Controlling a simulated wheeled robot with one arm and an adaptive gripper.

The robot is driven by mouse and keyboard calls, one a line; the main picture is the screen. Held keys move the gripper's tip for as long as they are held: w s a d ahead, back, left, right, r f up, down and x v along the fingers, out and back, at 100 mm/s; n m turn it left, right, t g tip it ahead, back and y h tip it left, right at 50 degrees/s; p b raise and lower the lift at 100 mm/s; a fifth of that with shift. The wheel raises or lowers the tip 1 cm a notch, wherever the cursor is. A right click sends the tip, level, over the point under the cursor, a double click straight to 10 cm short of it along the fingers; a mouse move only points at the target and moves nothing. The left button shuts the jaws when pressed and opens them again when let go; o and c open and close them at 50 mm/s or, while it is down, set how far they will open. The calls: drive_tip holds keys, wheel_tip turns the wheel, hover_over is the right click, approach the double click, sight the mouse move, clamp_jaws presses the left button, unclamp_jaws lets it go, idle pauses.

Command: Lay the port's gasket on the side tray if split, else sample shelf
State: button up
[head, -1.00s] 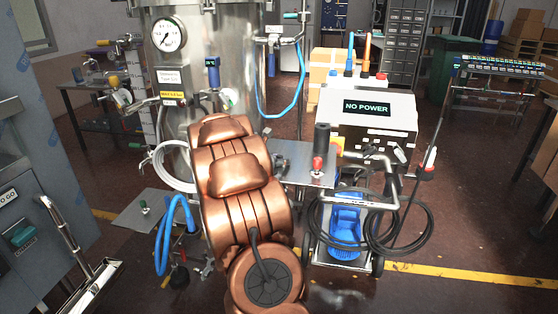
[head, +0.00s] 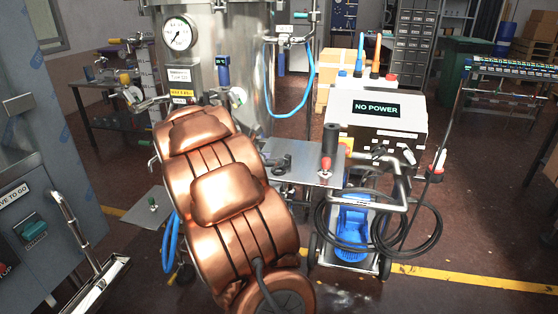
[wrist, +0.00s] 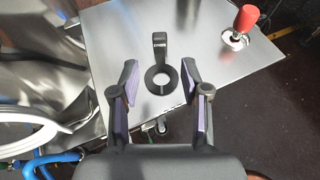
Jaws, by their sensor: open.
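The tab's lettering is too small to read. My gripper (wrist: 159,66) is open, with one finger on each side of the ring and tab, touching neither as far as I can see. I cannot tell which surface is the sample shelf.
A red-handled knob (wrist: 243,22) stands on the plate's far right; it also shows in the head view (head: 325,165). A cart (head: 378,122) reading "NO POWER" and coiled black hoses stand right. A steel vessel (head: 245,70) stands behind.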

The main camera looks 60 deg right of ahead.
drive_tip(key=s+a+f+m+y, duration=0.1)
drive_tip(key=s+a+m+y, duration=0.3)
drive_tip(key=a, duration=1.2)
drive_tip(key=s+a+f+m+g+y, duration=0.1)
drive_tip(key=s+a+m+y, duration=0.4)
drive_tip(key=s+a, duration=0.7)
drive_tip(key=s+a+f+m+y, duration=0.2)
drive_tip(key=s+a+m, duration=0.6)
drive_tip(key=a, duration=1.2)
drive_tip(key=y, duration=0.2)
drive_tip(key=shift+s+a+f+y, duration=0.2)
drive_tip(key=shift+s+f+y, duration=0.1)
wheel_tip(320, 180, up, 8)
drive_tip(key=p, duration=0.8)
